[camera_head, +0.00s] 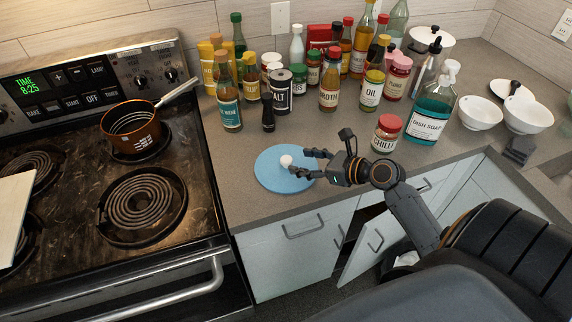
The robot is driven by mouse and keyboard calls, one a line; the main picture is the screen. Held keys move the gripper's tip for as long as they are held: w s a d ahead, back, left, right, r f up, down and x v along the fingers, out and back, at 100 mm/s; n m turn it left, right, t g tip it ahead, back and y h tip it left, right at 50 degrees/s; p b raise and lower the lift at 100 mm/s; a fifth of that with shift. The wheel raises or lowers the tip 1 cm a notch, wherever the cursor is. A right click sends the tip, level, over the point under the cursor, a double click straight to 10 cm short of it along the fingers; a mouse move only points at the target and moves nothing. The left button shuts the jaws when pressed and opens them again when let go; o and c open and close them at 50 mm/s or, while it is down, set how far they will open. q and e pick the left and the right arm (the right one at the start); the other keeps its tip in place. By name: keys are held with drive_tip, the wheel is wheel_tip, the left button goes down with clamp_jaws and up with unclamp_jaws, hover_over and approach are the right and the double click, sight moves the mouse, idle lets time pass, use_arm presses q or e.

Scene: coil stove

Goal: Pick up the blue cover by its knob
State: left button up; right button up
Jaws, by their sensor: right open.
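The blue cover (275,178) is a flat round lid lying on the grey counter near its front edge. Its white knob (286,161) stands up near the middle. My right gripper (309,164) reaches in from the right, low over the cover's right side. Its jaws are open and point left toward the knob. The fingertips are close to the knob; I cannot tell whether they touch it. My left gripper is not in view.
Bottles and jars crowd the counter behind the cover, with a chilli jar (386,134) right of the gripper. The coil stove (110,240) with a copper pan (130,128) is on the left. A cabinet door (372,243) stands open below. Bare counter lies left of the cover.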

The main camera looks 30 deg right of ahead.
sight(289, 160)
drive_tip(key=shift+w+a+f, duration=0.15)
drive_tip(key=shift+w+a, duration=0.05)
drive_tip(key=shift+w, duration=0.3)
drive_tip(key=shift+p+x, duration=0.35)
drive_tip(key=shift+x, duration=0.85)
drive_tip(key=shift+f+x, duration=0.2)
drive_tip(key=shift+x, duration=1.05)
drive_tip(key=shift+w+a+f, duration=0.1)
drive_tip(key=shift+w+f, duration=0.1)
drive_tip(key=shift+s+r, duration=0.1)
drive_tip(key=shift+s, duration=0.05)
drive_tip(key=shift+c, duration=0.4)
drive_tip(key=c, duration=1.1)
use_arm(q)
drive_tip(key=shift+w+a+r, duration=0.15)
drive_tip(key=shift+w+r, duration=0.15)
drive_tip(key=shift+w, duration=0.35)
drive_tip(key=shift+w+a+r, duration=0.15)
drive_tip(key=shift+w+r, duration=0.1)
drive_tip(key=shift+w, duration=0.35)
use_arm(e)
clamp_jaws()
